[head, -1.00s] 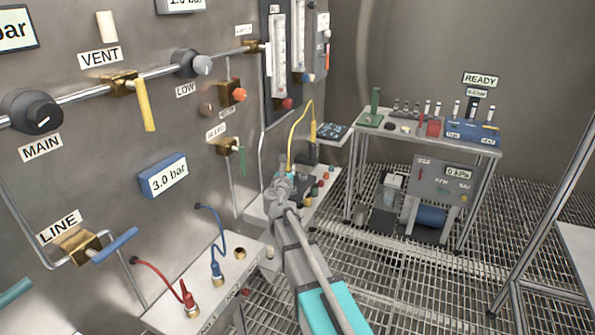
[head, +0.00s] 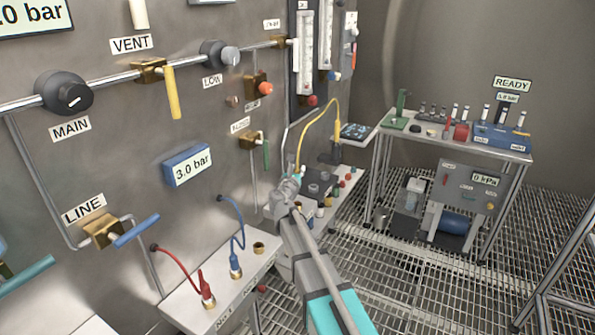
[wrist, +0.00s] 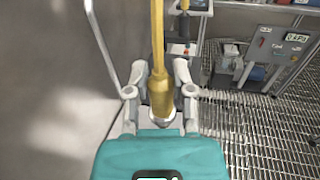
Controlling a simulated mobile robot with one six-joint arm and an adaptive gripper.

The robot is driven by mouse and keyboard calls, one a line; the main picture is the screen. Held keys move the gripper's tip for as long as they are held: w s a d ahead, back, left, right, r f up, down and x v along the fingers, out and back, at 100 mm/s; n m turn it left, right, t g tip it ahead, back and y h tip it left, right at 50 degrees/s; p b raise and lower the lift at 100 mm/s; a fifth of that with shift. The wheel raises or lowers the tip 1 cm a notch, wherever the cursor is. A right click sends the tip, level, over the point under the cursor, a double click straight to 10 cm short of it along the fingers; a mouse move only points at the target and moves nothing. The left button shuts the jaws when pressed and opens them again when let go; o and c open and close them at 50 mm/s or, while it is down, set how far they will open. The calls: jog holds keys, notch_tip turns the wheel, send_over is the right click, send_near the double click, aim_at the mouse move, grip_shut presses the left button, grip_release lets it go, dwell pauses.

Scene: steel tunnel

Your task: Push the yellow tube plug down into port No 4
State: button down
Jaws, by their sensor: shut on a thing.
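My gripper (head: 287,188) is shut on the yellow tube plug (wrist: 162,95), which sits between both fingers in the wrist view. Its yellow tube (head: 318,122) loops up and over to the right in the head view. The port shelf (head: 190,313) is at the lower middle, to the left of my arm. A red plug (head: 207,290) and a blue plug (head: 236,266) stand in brass ports there. Beyond them is an empty brass port (head: 260,247). I cannot make out port No 4; my gripper and arm may hide it.
The steel wall with a MAIN knob (head: 64,93), a yellow VENT lever (head: 173,92) and a blue LINE handle (head: 137,230) rises on the left. A side bench (head: 385,140) with instruments stands at the back right. Grating floor lies open between.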

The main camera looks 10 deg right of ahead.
jog(key=shift+f+b, duration=2.65)
jog(key=shift+f, duration=0.1)
jog(key=shift+f+b, duration=1.7)
jog(key=shift+c, duration=2)
grip_release()
jog(key=v, duration=1.2)
